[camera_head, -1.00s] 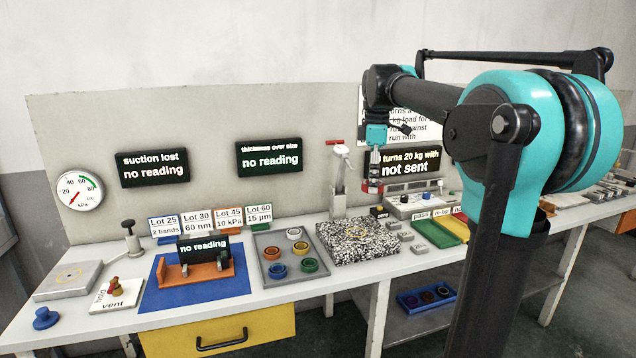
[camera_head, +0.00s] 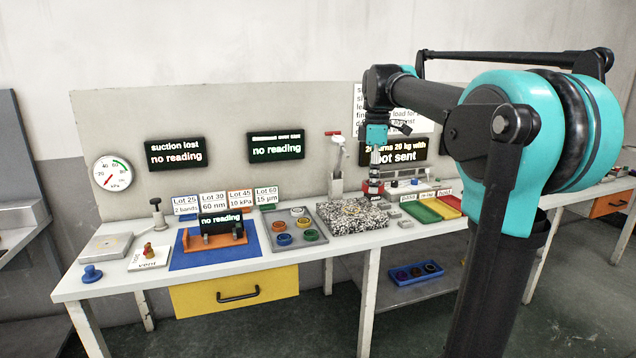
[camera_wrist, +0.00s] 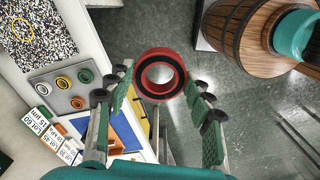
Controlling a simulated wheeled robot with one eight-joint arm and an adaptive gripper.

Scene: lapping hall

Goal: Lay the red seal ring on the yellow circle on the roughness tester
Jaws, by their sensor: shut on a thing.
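My gripper (camera_wrist: 160,92) is shut on the red seal ring (camera_wrist: 161,51), which has a black inner band. In the wrist view the ring is between the fingers, with the floor behind it. In the head view the red ring (camera_head: 375,190) hangs below my gripper, in line with the speckled plate. A yellow circle (camera_wrist: 22,30) lies on the speckled plate (camera_wrist: 42,48) at the wrist view's top left. A grey block (camera_head: 104,248) at the bench's left end also bears a faint circle. I cannot tell which is the roughness tester.
A grey tray (camera_head: 316,236) holds several coloured rings. An orange fixture (camera_head: 215,238) stands on a blue mat (camera_head: 185,261). Green, yellow and red trays (camera_head: 424,212) lie to the right. A wooden barrel (camera_wrist: 258,35) stands on the floor in the wrist view.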

